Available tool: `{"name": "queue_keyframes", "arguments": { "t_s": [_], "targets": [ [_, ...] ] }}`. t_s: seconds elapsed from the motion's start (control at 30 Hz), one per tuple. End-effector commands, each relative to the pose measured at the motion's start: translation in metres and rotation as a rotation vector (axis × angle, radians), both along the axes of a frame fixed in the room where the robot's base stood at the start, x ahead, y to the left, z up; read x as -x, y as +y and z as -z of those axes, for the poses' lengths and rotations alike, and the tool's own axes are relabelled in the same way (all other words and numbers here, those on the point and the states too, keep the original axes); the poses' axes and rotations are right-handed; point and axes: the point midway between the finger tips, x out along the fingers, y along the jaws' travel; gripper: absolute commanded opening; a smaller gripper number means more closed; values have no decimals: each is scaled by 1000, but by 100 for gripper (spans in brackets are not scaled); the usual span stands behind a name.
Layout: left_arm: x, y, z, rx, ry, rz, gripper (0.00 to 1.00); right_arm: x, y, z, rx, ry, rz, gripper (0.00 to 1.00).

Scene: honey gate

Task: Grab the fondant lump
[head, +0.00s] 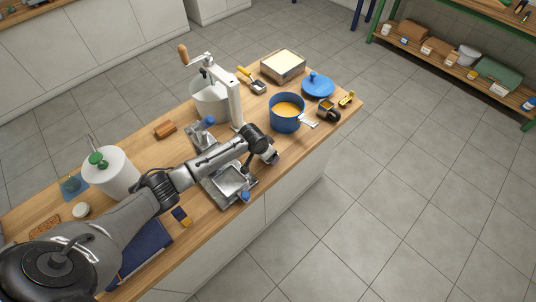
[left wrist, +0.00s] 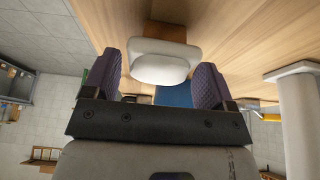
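A white, rounded lump (left wrist: 160,68), which looks like the fondant lump, lies on or just above the wooden worktop in the left wrist view. It is just ahead of and partly between the fingertips of my left gripper (left wrist: 160,72). The two padded fingers stand apart, and I see no clear contact with the lump. In the head view my left gripper (head: 268,155) is over the front edge of the worktop, beyond the metal tray. The lump cannot be made out there; the gripper may hide it. My right gripper is not in view.
The metal tray (head: 212,187) lies under my forearm. A blue pot (head: 285,121) with orange contents, a white crank press (head: 235,100) and a blue lid (head: 318,85) stand beyond. A white bucket (head: 112,175) and a small cream disc (head: 81,210) are at left.

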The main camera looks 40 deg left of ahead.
Motion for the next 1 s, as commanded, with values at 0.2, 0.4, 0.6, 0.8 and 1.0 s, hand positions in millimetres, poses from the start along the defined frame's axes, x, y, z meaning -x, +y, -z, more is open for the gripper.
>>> {"name": "queue_keyframes", "arguments": {
  "t_s": [0.2,0.4,0.6,0.8,1.0],
  "targets": [
    [0,0,0,0,0,0,57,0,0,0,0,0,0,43],
    [0,0,0,0,-1,0,40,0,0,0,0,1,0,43],
    [0,0,-1,0,-1,0,40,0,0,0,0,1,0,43],
    [0,1,-10,0,-2,0,40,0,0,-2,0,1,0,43],
    [-1,0,-43,0,-5,2,40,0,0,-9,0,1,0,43]
  ]
}}
